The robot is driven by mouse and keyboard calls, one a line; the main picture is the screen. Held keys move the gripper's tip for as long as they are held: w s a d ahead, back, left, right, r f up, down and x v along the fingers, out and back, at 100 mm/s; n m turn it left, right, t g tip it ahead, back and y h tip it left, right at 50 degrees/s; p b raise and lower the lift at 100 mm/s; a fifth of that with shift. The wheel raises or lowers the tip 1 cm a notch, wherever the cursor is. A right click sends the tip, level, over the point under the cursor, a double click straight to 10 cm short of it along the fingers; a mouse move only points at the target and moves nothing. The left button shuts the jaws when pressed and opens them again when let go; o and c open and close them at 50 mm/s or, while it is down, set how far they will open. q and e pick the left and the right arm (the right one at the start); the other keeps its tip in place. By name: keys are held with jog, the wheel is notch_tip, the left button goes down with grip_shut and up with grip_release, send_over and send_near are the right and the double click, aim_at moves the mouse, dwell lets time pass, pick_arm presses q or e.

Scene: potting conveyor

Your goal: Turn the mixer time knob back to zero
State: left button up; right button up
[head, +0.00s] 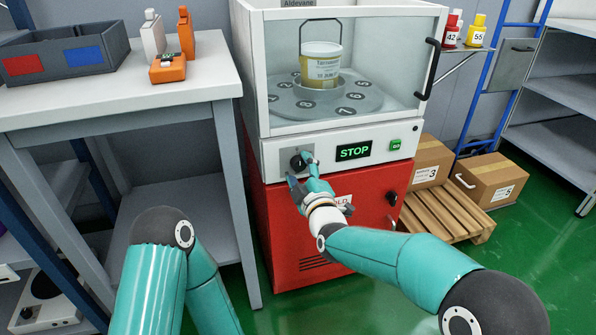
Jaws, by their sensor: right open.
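The mixer (278,150) stands in the middle, white above and red below. Its black round time knob (299,161) is on the white front panel, left of a display that reads STOP (353,151). My right gripper (300,170) is open at the panel, its fingertips close beside and below the knob. I cannot tell whether a finger touches the knob. The knob's scale is too small to read. My left arm shows at the lower left, but its gripper is not visible.
A green GO button (395,145) sits right of the display. A bucket (321,66) stands on the numbered turntable (356,101) behind the clear door. A table (110,98) stands at left.

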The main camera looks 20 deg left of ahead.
jog(key=shift+d+r, duration=0.1)
jog(key=shift+s+d, duration=0.4)
jog(key=shift+s, duration=0.1)
jog(key=v, duration=1)
jog(key=shift+s, duration=0.3)
jog(key=shift+d, duration=0.1)
